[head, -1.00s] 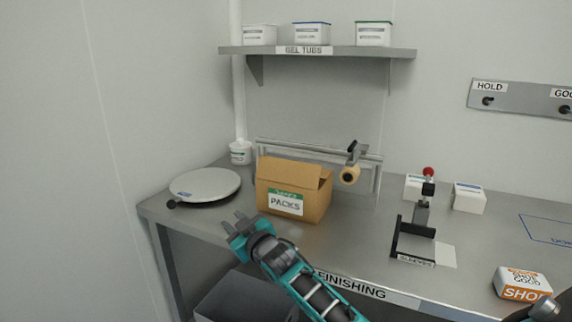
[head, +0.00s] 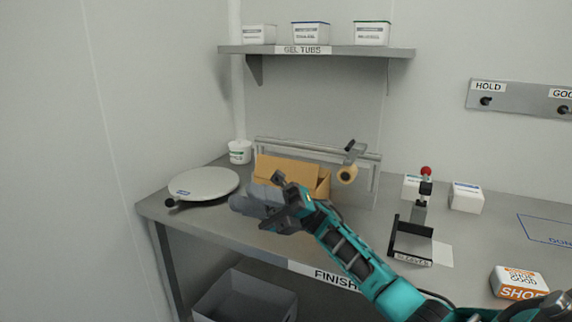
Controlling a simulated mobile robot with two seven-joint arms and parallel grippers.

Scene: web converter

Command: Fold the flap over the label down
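An open brown cardboard box (head: 290,170) stands on the steel bench, against a metal rail frame. A broad upper panel of the box stands up, and its right side (head: 324,188) shows past my arm. My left gripper is not in view.
A round turntable (head: 203,184) and white tub (head: 240,151) stand left of the box. A tape roll (head: 347,174) hangs at its right. A stand with a red knob (head: 426,171) and a white carton (head: 466,197) are farther right. A grey bin (head: 245,300) sits below the bench.

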